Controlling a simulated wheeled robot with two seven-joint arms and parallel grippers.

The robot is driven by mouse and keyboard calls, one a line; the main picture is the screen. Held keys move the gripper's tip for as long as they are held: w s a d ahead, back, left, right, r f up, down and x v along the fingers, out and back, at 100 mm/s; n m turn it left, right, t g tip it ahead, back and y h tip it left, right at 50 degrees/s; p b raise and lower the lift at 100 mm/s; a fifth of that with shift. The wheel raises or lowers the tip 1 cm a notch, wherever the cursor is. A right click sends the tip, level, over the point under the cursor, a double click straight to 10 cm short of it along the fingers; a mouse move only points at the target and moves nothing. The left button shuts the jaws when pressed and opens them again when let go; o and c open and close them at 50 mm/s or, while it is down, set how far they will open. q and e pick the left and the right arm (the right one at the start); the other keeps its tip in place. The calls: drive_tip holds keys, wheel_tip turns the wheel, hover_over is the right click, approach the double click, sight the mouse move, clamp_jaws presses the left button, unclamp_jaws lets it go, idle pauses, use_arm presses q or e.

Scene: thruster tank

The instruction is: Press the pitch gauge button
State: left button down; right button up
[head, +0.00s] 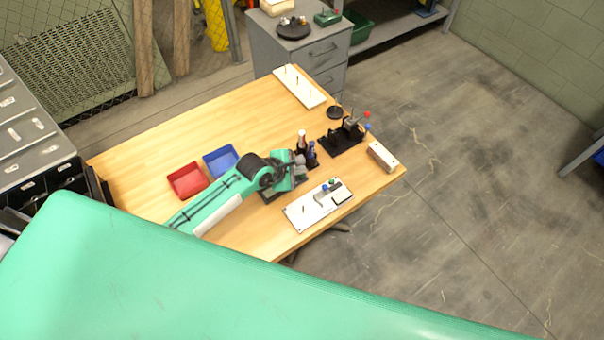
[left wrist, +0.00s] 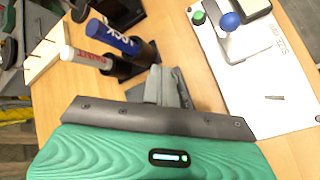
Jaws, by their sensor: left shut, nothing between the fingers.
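A white plate (head: 308,214) lies flat near the table's front right edge, and it also shows at the right of the left wrist view (left wrist: 265,75). It carries a blue ball-topped knob (left wrist: 230,21), a green button (left wrist: 198,18) and a dark-framed pad (head: 341,197). I cannot tell which part is the pitch gauge button. My left gripper (head: 301,162) is shut and empty, just behind and left of the plate. In the left wrist view its closed fingers (left wrist: 166,82) are apart from the knob and green button. My right gripper is out of view.
Two bottles, one white and red (left wrist: 88,59) and one blue (left wrist: 120,42), stand in dark holders close to the fingers. A black fixture (head: 343,140) and a wooden block (head: 382,156) lie beyond. Red (head: 187,181) and blue (head: 220,161) trays sit left.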

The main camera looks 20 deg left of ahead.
use_arm(q)
drive_tip(key=shift+f, duration=0.35)
drive_tip(key=shift+f, duration=0.25)
idle(0.4)
drive_tip(key=shift+r+p, duration=0.7)
drive_tip(key=shift+p, duration=0.5)
drive_tip(key=shift+r, duration=0.1)
wheel_tip(320, 180, up, 6)
drive_tip(key=p, duration=0.6)
drive_tip(key=shift+p, duration=0.35)
